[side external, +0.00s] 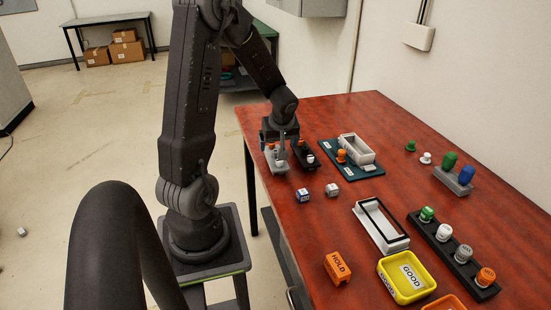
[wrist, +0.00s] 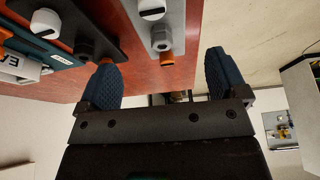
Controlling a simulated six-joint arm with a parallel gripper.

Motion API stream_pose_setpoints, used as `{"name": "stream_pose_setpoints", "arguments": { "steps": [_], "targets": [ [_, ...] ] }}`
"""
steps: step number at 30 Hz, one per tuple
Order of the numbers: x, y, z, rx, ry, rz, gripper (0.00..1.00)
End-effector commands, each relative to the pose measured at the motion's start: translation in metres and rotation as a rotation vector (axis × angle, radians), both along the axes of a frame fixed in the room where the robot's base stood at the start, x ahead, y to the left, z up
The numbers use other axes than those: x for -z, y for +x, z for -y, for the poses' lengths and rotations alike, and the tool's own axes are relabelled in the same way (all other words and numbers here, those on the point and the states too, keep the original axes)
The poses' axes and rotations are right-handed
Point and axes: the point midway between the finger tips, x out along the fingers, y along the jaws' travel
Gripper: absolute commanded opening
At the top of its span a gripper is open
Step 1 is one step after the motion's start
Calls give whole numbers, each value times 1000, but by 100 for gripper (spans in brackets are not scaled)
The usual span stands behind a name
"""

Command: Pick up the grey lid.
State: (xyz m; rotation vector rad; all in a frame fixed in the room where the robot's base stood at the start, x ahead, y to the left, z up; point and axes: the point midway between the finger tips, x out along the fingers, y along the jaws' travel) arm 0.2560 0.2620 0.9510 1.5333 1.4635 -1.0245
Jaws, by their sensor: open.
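A grey-capped round piece (side external: 463,254) stands in the black rack at the right of the table in the side view. I cannot tell if its cap is the grey lid.
A blue tray (side external: 372,172) holds a grey open box and an orange knob. Two dice (side external: 332,190), a grey open frame (side external: 392,243), an orange HOLD block (side external: 338,268) and a yellow GOOD tray (side external: 388,284) stand nearer.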

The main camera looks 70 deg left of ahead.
Motion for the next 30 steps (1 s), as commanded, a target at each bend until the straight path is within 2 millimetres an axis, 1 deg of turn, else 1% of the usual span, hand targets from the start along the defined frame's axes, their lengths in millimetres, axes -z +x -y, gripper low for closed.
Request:
{"name": "stream_pose_setpoints", "arguments": {
  "steps": [2, 7, 10, 14, 20, 23, 30],
  "targets": [
    [6, -1, -2, 0, -1, -1, 92],
    [31, -3, -9, 1, -4, -4, 92],
    [42, -2, -14, 1, -3, -2, 92],
    [48, -2, -18, 3, -1, 1, 92],
    [49, -2, -18, 2, -1, 2, 92],
    [49, -2, -18, 2, -1, 2, 84],
    [48, -2, -18, 2, -1, 1, 61]
  ]
}}
